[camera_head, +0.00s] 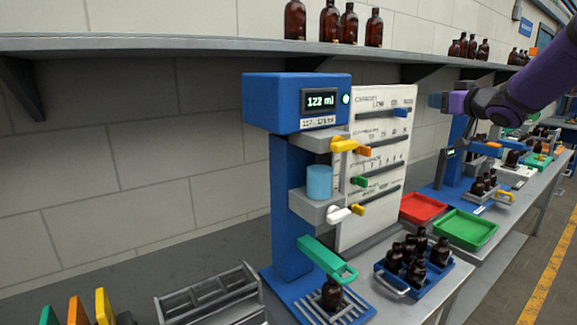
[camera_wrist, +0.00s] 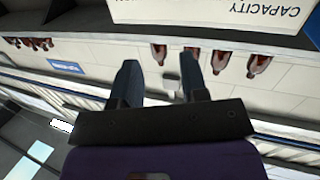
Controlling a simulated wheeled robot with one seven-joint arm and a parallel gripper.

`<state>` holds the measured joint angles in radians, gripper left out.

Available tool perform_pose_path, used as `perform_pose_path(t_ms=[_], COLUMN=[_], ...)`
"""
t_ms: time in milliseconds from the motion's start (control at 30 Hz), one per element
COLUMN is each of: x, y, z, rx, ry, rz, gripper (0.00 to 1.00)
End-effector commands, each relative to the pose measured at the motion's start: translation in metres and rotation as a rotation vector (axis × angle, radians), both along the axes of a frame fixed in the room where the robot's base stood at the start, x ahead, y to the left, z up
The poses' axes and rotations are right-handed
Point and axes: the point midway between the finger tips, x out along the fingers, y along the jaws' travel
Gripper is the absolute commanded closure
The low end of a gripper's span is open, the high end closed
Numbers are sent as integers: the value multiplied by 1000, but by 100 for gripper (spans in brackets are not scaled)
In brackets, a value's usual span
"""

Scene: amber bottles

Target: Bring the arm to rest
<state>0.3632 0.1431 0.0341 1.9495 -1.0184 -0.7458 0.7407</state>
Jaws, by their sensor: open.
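My gripper (camera_wrist: 158,72) shows in the wrist view with its two dark fingers apart and nothing between them. The wrist picture is turned upside down, with the wall, a shelf and several amber bottles (camera_wrist: 258,64) beyond the fingers. In the head view my purple arm reaches in from the right edge, raised above the bench. The gripper end there is small and partly lost against the background, so its fingers cannot be made out. It appears clear of the bottles and trays.
A blue filling machine (camera_head: 290,200) stands mid-bench with an amber bottle (camera_head: 332,294) on its grate. Beside it are a blue crate (camera_head: 438,279) of bottles, a red tray (camera_head: 423,208) and a green tray (camera_head: 466,229). A shelf (camera_head: 180,44) with bottles runs above. A grey rack (camera_head: 210,297) stands left.

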Motion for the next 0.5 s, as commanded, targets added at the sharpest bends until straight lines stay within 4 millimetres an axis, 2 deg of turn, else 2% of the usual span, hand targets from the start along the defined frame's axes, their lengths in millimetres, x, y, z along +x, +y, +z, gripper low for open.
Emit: perform_pose_path(t_ms=[33, 200, 367, 500], x=[-12, -52, -101, -149], y=[5, 11, 17, 25], z=[9, 21, 20, 11], rx=[-15, -55, -75, -83], ry=[8, 76, 178, 293], rz=[-49, -219, -351, -436], gripper=[60, 60, 60, 60])
